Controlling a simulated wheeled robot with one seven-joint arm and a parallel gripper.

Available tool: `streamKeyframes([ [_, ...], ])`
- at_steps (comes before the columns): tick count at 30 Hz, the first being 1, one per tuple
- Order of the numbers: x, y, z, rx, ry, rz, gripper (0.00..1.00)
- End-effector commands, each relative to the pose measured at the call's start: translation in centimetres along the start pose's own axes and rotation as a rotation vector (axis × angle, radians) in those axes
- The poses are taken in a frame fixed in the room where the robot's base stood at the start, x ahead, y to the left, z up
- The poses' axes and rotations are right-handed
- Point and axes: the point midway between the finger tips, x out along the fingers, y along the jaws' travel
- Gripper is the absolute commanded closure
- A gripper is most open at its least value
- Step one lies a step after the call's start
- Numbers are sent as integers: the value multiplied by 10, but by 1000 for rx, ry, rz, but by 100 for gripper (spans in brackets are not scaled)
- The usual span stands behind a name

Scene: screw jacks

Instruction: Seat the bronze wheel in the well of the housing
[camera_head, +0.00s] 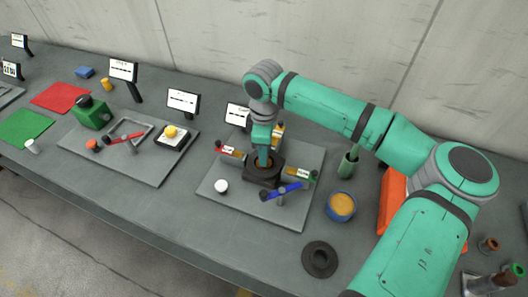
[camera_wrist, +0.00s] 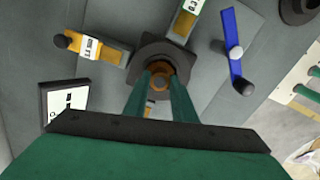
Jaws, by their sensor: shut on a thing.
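The dark housing (camera_head: 262,175) stands in the middle of the grey plate, and it also shows in the wrist view (camera_wrist: 148,48). My gripper (camera_head: 264,162) points down over the housing's centre. In the wrist view its green fingers (camera_wrist: 162,78) reach to the well and are shut on the bronze wheel (camera_wrist: 159,68). The wheel appears within the dark round rim of the well. The fingers hide part of the wheel, so I cannot tell whether it rests on the well's floor.
Screw-jack arms surround the housing: one with a red handle (camera_head: 230,151), one with a blue handle (camera_head: 285,191) and a yellow one (camera_wrist: 95,48). A white knob (camera_head: 221,186), a blue bowl (camera_head: 341,207) and a dark ring (camera_head: 320,260) stand nearby.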

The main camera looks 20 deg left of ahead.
Motion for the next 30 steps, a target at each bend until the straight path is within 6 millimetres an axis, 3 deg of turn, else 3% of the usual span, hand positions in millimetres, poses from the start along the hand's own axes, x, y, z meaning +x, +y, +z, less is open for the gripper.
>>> streamKeyframes([
  [2, 2, 0, 0, 0, 1, 0, 100],
  [3, 3, 0, 0, 0, 0, -1, 74],
  [5, 2, 0, 0, 0, 0, 0, 59],
  [6, 2, 0, 0, 0, 0, 0, 57],
  [18, -4, 0, 0, 0, 0, 1, 57],
  [23, -29, 0, 0, 0, 1, 1, 57],
  [30, -78, 0, 0, 1, 2, 1, 57],
])
